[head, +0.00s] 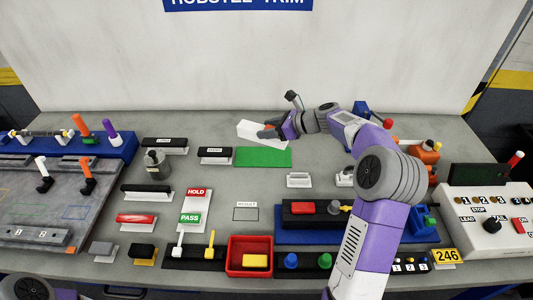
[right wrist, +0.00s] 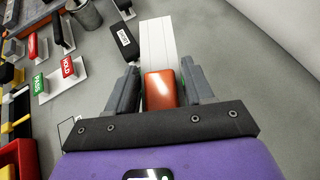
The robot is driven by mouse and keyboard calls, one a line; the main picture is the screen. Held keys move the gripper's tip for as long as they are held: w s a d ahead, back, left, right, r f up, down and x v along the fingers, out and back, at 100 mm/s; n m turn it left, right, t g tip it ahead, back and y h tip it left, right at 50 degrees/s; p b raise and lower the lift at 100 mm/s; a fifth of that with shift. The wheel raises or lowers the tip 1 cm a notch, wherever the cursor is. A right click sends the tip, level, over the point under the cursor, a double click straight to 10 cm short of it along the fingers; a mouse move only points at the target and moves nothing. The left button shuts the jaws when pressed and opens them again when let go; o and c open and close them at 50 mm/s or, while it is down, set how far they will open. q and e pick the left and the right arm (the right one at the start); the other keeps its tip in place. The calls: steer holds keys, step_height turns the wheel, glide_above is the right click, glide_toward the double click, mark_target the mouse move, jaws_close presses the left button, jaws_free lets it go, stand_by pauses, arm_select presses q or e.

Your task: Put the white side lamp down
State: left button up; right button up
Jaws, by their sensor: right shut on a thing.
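The white side lamp (head: 256,130) is a long white block near the back of the table, behind the green mat (head: 263,157). My right gripper (head: 270,132) is at its right part, reaching in from the right. In the right wrist view the white body (right wrist: 158,45) stretches ahead of the fingers. An orange-red part (right wrist: 160,88) sits between the two fingers of my right gripper (right wrist: 160,90), which is shut on the lamp. I cannot tell whether the lamp's underside touches the table. My left gripper is not in view.
A black labelled block (head: 215,155) on a white base lies left of the green mat, beside a grey cup (head: 156,163). A red tray (head: 249,270) and a blue tray (head: 300,238) stand nearer the front. The grey table behind and right of the lamp is mostly clear.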

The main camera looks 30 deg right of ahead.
mark_target(287, 144)
step_height(287, 144, down, 8)
steer(key=b, duration=0.3)
steer(key=shift+r, duration=0.15)
steer(key=shift+f, duration=0.2)
steer(key=o, duration=1.1)
steer(key=shift+o, duration=0.2)
steer(key=shift+r, duration=0.15)
steer(key=p+v, duration=0.3)
steer(key=v, duration=0.9)
steer(key=shift+s, duration=0.1)
